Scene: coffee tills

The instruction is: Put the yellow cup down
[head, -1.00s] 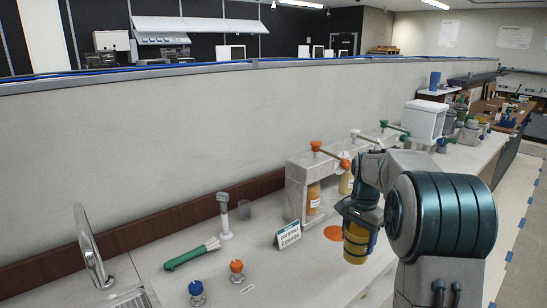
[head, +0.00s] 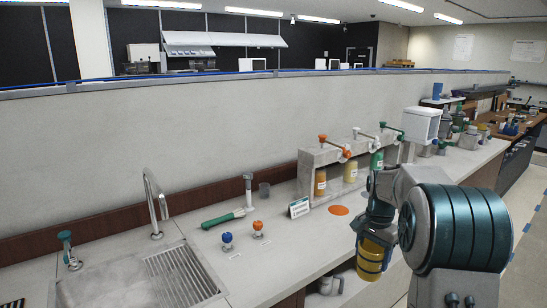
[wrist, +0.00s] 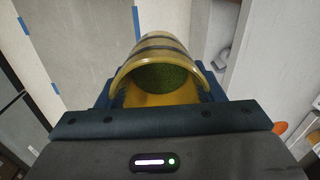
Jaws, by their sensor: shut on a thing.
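The yellow cup (head: 371,262) has dark bands. My gripper (head: 371,236) is shut on it and holds it in the air, at about the counter's front edge in the head view. In the wrist view the cup (wrist: 160,50) sits between the fingers with its mouth toward the camera, and its inside looks dark green. The floor shows on the left there and a pale surface on the right. An orange disc (head: 338,210) lies on the counter (head: 300,240), left of and behind the cup. The cup's base is not clear in the wrist view.
A dispenser stand (head: 313,157) with several bottles stands behind the disc, with a small sign (head: 299,207) to its left. Blue (head: 227,239) and orange (head: 258,227) knobbed items, a green-handled brush (head: 222,219) and a sink (head: 125,280) are further left. A metal jug (head: 330,284) shows below the counter.

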